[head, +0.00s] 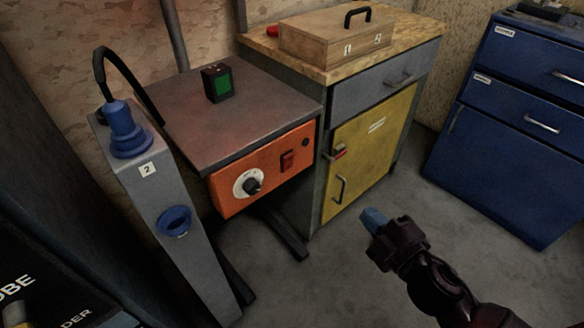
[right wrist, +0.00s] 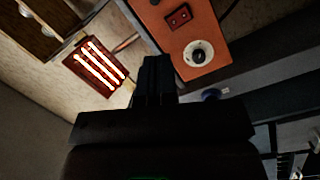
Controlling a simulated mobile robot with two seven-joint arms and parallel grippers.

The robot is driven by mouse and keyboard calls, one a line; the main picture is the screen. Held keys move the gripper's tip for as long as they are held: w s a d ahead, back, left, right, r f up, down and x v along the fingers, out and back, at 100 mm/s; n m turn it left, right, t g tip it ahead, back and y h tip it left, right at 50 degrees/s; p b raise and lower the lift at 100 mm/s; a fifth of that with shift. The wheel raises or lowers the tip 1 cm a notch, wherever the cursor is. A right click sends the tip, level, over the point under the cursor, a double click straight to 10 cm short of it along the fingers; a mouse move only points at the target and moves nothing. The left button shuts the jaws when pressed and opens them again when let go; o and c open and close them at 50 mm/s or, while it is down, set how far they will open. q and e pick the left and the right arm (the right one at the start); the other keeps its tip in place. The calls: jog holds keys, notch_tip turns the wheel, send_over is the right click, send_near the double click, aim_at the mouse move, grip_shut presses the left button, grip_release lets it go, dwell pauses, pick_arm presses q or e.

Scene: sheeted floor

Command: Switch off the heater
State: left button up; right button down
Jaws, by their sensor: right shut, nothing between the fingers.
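A heater with bright glowing bars (right wrist: 100,65) shows in the right wrist view, in a dark red frame. An orange control panel (head: 226,190) with a white-ringed black dial (head: 252,186) and a red rocker switch (head: 288,160) is on the front of a grey-topped unit. The same dial (right wrist: 198,53) and switch (right wrist: 179,15) show in the right wrist view. I cannot tell the switch's position. My right gripper (head: 374,219), blue-tipped in the head view, is shut and empty, to the right of the panel and apart from it. My left gripper is out of view.
A grey post (head: 200,250) with a blue plunger-like part (head: 128,135) stands left of the panel. A yellow cabinet door (head: 370,150) is to its right, under a wooden box (head: 335,38). Blue drawers (head: 510,130) stand far right. Floor (head: 300,285) between is clear.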

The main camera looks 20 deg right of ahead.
pick_arm(q)
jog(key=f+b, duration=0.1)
jog(key=b, duration=0.1)
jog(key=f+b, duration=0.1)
jog(key=b, duration=0.2)
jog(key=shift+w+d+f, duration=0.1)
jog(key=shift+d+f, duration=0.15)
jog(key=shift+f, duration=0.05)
pick_arm(e)
jog(key=w+a+f+n+y, duration=0.1)
jog(key=w+a+n+y, duration=0.2)
jog(key=w+n, duration=0.2)
jog(key=shift+w+f+n+y, duration=0.3)
jog(key=shift+w+n+y, duration=0.1)
jog(key=shift+n, duration=0.7)
jog(key=p, duration=0.2)
send_near(292, 158)
jog(key=x, duration=0.7)
jog(key=shift+w+f, duration=0.15)
jog(key=shift+w, duration=0.1)
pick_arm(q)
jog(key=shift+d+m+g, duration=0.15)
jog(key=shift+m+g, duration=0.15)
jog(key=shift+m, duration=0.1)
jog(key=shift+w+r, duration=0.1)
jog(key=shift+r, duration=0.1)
